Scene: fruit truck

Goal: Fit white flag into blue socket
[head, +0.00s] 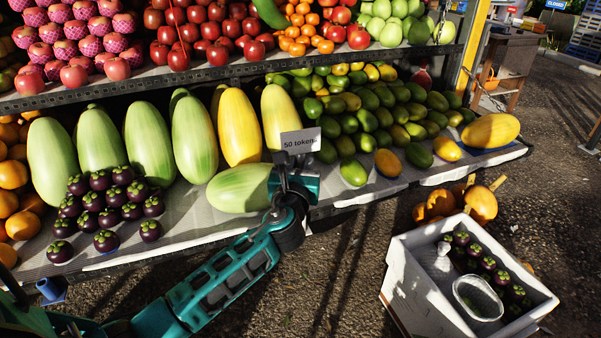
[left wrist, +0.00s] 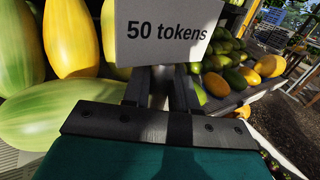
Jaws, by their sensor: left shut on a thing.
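The white flag (head: 301,140) is a small card reading "50 tokens". My left gripper (head: 294,172) is shut on its lower part and holds it up in front of the fruit shelf. The card also shows in the left wrist view (left wrist: 165,30), above the fingers (left wrist: 161,90). A small blue holder (head: 54,289), which looks like the blue socket, is at the lower left by the shelf's front edge, well apart from the flag. My right gripper is not in view.
The lower shelf (head: 190,220) holds mangosteens (head: 108,205), long green and yellow melons (head: 194,138) and mangoes (head: 390,118). An upper fruit shelf runs above. A white box (head: 415,290) with mangosteens stands on the ground at right.

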